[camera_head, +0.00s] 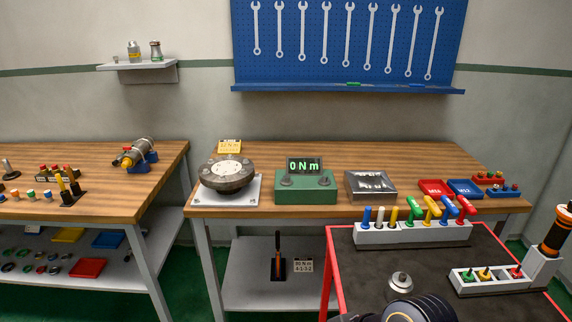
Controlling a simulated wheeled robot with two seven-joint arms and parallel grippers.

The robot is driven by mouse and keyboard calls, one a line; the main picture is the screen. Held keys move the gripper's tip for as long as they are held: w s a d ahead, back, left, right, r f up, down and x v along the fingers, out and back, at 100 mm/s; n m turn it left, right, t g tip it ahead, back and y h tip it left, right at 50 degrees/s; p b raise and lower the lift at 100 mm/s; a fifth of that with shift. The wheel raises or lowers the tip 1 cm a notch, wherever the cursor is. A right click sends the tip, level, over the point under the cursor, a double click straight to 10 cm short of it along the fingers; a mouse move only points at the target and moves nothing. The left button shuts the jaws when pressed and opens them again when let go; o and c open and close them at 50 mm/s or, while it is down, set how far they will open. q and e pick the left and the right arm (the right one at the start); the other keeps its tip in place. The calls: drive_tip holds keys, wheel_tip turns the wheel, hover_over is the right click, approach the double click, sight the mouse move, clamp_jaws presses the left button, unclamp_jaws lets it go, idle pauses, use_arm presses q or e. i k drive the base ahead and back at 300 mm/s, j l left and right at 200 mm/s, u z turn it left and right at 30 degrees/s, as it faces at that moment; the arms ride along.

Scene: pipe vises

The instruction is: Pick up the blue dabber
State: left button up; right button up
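I cannot tell for certain which item is the blue dabber. Small pieces with coloured caps stand in a row on the left bench, among them a blue-capped one (31,194). On the red-edged cart, a white rack (412,234) holds several coloured handles, including a blue upright one (367,216) at its left end and a blue T-shaped one (450,207) nearer its right end. A dark rounded part of mine shows at the bottom edge, right of centre. No fingertips of either gripper are visible.
The cart (338,272) also carries a round metal piece (400,284) and a smaller white rack (492,280). The middle bench holds a round-topped fixture (228,175), a green torque display (305,189) and a metal tray (371,186). A gap separates the two wooden benches.

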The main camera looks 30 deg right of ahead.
sight(366, 224)
drive_tip(key=i+z, duration=0.15)
drive_tip(key=z, duration=0.3)
drive_tip(key=i+j+z, duration=0.1)
drive_tip(key=z, duration=0.4)
drive_tip(key=i+j+z, duration=0.1)
drive_tip(key=z, duration=0.35)
drive_tip(key=i+j+z, duration=0.15)
drive_tip(key=z, duration=0.35)
drive_tip(key=j+z, duration=0.25)
drive_tip(key=z, duration=0.2)
drive_tip(key=i+j+z, duration=0.1)
drive_tip(key=z, duration=0.4)
drive_tip(key=i+j+z, duration=0.1)
drive_tip(key=j+z, duration=1.2)
drive_tip(key=i+j, duration=0.05)
drive_tip(key=j, duration=0.05)
